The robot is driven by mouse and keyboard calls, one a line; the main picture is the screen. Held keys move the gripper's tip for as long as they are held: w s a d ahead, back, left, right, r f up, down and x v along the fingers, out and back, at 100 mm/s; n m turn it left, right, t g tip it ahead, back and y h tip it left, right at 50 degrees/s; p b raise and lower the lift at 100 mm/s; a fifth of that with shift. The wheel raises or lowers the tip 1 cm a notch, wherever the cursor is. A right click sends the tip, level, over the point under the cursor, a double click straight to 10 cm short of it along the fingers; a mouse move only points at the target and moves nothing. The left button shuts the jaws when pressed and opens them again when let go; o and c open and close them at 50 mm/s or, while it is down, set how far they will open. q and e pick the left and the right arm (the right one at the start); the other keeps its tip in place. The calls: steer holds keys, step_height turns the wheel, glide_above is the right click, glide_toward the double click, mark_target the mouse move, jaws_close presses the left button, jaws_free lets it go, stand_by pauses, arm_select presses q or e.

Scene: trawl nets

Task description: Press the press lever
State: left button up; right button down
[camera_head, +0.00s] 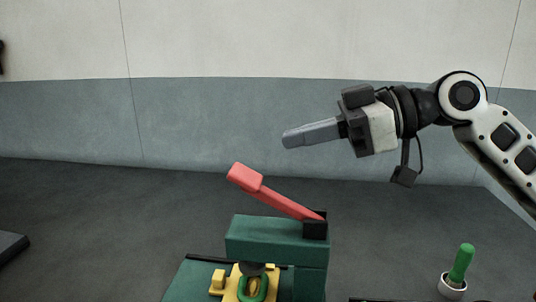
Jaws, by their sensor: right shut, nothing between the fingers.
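The press lever (272,194) is a red bar with a thick end at the upper left. It is raised and slopes down to a black pivot at the right on top of the green press (262,238). My right gripper (288,139) is shut and empty. It comes in from the right and points left, above the lever's thick end and a little to its right, with a gap between them in the picture. My left gripper is not in view.
Below the press head is a yellow fixture (218,283) with a green ring (258,290) in it. A white pot (451,287) with a green, cactus-like piece (461,262) stands at the lower right. A dark flat object (12,246) lies at the left edge.

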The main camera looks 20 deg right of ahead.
mark_target(240, 170)
steer(key=x, duration=0.3)
steer(key=shift+w+a+p, duration=0.1)
steer(key=shift+a+p, duration=0.2)
steer(key=f, duration=0.2)
steer(key=shift+w+a+f, duration=0.2)
steer(key=shift+a+f, duration=0.05)
steer(key=shift+a, duration=0.15)
steer(key=shift+w+a+f, duration=0.15)
steer(key=shift+a+f, duration=0.1)
steer(key=shift+f, duration=0.3)
